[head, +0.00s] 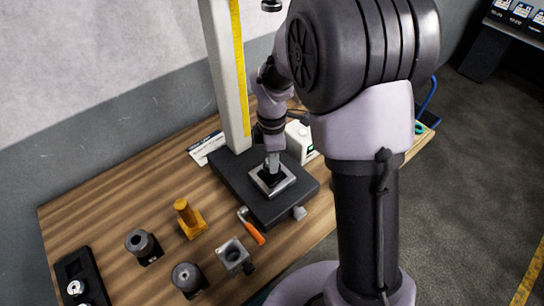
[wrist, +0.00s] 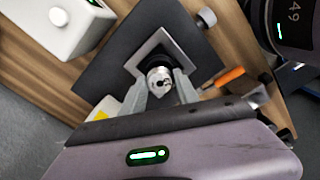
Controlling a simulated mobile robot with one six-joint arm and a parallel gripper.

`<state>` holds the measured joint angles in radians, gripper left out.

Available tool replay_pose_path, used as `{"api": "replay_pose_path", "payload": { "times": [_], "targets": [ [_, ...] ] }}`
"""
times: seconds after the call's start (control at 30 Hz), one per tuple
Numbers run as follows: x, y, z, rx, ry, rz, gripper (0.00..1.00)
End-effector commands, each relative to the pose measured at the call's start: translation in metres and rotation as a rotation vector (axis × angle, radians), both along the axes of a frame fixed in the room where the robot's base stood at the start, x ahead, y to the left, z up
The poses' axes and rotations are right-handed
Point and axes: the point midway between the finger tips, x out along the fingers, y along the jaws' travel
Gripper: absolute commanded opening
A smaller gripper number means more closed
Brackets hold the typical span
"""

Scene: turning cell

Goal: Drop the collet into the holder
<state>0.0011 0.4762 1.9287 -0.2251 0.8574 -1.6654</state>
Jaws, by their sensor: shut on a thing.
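The collet (wrist: 159,80) is a small silver, slotted round piece in the wrist view. My gripper (wrist: 163,87) is shut on it, one finger on each side. My gripper also shows in the head view (head: 271,168), pointing down over the square grey plate (head: 286,184) on the black base of the tall column. In the wrist view a black round holder (wrist: 153,60) sits in that plate, directly beneath and partly behind the collet. I cannot tell whether the collet's lower end is inside the holder. In the head view the collet is too small to make out.
A spanner with an orange handle (head: 253,233) lies beside the black base (head: 307,188). Dark round holders (head: 140,243), a square block (head: 234,255) and a yellow fixture (head: 188,218) stand to the left. A white box (head: 300,138) stands behind. The column (head: 226,75) rises close by.

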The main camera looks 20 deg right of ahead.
Motion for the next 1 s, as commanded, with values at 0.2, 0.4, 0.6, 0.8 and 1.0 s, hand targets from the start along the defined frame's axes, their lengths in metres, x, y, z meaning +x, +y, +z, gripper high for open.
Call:
{"api": "replay_pose_path", "payload": {
  "times": [0.2, 0.4, 0.6, 0.8, 1.0],
  "targets": [
    [0.000, 0.000, 0.000, 0.000, -0.001, 0.000, 0.62],
    [0.000, 0.000, 0.000, 0.000, 0.000, 0.000, 0.62],
    [0.001, 0.000, 0.030, 0.000, -0.005, 0.000, 0.62],
    [0.001, 0.000, 0.069, 0.001, -0.003, 0.001, 0.62],
    [0.000, 0.000, 0.076, 0.000, 0.000, 0.000, 0.62]
  ]
}}
